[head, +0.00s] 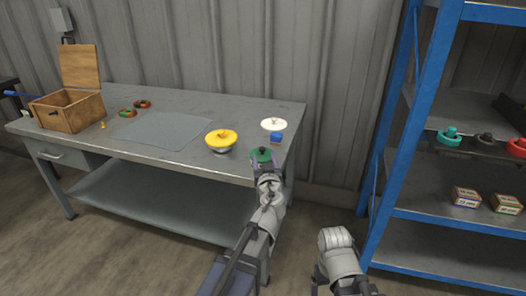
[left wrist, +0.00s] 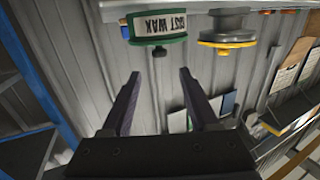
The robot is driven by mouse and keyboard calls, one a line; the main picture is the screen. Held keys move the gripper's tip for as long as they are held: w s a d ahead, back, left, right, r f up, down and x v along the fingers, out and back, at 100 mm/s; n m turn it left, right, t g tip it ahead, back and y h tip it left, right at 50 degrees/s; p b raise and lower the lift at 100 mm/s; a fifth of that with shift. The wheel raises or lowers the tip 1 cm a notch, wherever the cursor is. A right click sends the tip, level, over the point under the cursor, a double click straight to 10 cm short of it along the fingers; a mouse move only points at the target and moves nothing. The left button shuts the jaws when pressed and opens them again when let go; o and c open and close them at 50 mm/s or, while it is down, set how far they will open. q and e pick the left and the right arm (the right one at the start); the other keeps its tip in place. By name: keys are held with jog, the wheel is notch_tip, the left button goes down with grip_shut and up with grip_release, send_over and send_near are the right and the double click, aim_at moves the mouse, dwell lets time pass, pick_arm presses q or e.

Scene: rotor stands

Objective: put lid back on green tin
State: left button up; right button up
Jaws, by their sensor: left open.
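The green tin (head: 261,159) stands near the table's front right corner. In the left wrist view, which is upside down, the tin (left wrist: 160,24) has a pale label with dark lettering. A green lid (left wrist: 158,40) with a dark knob appears to sit on its top; I cannot tell whether it is fully seated. My left gripper (head: 268,168) is open and empty, close in front of the tin. Its two fingers (left wrist: 159,76) point toward the tin without visibly touching it. My right gripper is not in view; only part of that arm shows.
A blue block (head: 276,139) and a white round piece (head: 274,124) are behind the tin. A yellow-topped rotor stand (head: 221,139) is to its left. A grey mat (head: 165,131) and open wooden box (head: 68,112) lie farther left. A blue shelf rack (head: 390,120) stands right.

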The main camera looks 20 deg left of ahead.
pick_arm(q)
jog(key=v, duration=0.3)
jog(key=shift+s+d, duration=0.15)
jog(key=shift+s, duration=0.15)
jog(key=s+d+f+m+g, duration=0.2)
jog(key=s+f+g, duration=0.85)
jog(key=f, duration=0.45)
jog(key=s+d+f+m+g+h, duration=0.2)
jog(key=s+d+f+m+g, duration=0.1)
jog(key=s+d, duration=0.2)
jog(key=s+d+f+m+g+h, duration=0.2)
jog(key=s+d, duration=0.3)
jog(key=s, duration=0.4)
jog(key=shift+s+d+f+m+g+h, duration=0.3)
jog(key=shift+f+m+g, duration=0.1)
jog(key=shift+g, duration=0.25)
